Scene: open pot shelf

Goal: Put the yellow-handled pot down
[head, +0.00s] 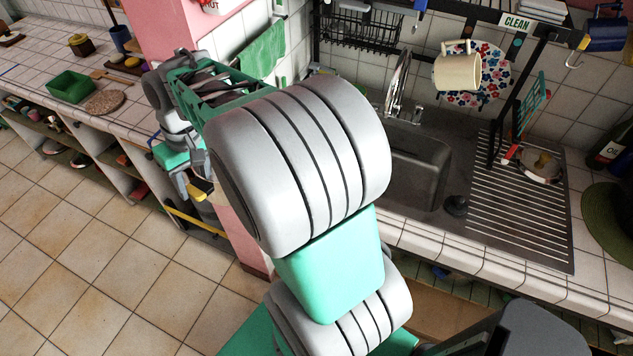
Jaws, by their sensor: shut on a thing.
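My gripper (194,182) is at the far end of my arm, left of the pink pillar and in front of the open shelving under the left counter. It is shut on a yellow handle (203,190), which I take to be that of the yellow-handled pot. The pot's body cannot be made out; my arm and the small size of the view hide it. Whether the pot touches a shelf or hangs free cannot be told.
The open shelves (95,160) under the left counter hold several small dishes. On that counter are a green tray (70,87), a round brown mat (104,102) and a lidded pot (80,45). The pink pillar (165,25) stands close by. The tiled floor (90,270) is clear.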

